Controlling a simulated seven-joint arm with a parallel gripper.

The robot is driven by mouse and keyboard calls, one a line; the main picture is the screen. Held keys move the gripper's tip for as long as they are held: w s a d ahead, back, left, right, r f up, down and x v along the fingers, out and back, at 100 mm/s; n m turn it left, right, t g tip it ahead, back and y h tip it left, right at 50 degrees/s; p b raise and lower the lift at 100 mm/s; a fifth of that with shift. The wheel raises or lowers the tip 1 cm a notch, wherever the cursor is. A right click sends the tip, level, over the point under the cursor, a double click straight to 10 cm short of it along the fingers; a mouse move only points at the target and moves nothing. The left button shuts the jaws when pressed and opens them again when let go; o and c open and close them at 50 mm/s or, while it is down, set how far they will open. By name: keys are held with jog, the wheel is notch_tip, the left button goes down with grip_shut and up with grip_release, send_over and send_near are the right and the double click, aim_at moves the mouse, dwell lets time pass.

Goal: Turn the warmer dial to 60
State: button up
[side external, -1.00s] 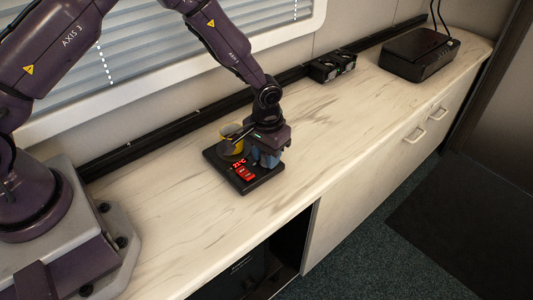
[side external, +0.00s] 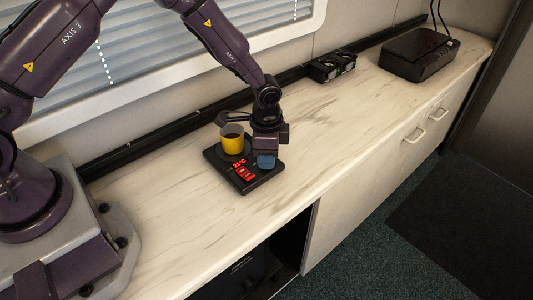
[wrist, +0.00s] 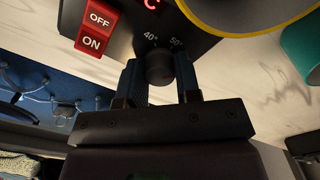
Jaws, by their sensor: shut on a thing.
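The warmer is a black plate (side external: 264,180) on the counter, with a red "21°C" display and a red switch (side external: 244,173). A yellow mug (side external: 232,147) of dark liquid stands on its round pad. My gripper (side external: 266,160) points down at the warmer's right part, its blue fingers showing. In the wrist view, my gripper (wrist: 158,80) is shut on the dark round dial (wrist: 158,66), one finger on each side. The marks 40° and 50° show beside the dial. No 60 mark is visible, and I cannot tell the dial's setting.
A black box with cables (side external: 420,53) stands at the counter's far right end. A small black unit with two round parts (side external: 332,66) sits by the back rail. The counter right of the warmer is clear. A teal thing (wrist: 302,48) shows at the wrist view's right edge.

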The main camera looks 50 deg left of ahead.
jog(key=shift+m, duration=1.1)
jog(key=o, duration=0.9)
jog(key=shift+o, duration=0.2)
jog(key=shift+r, duration=0.1)
notch_tip(320, 180, up, 13)
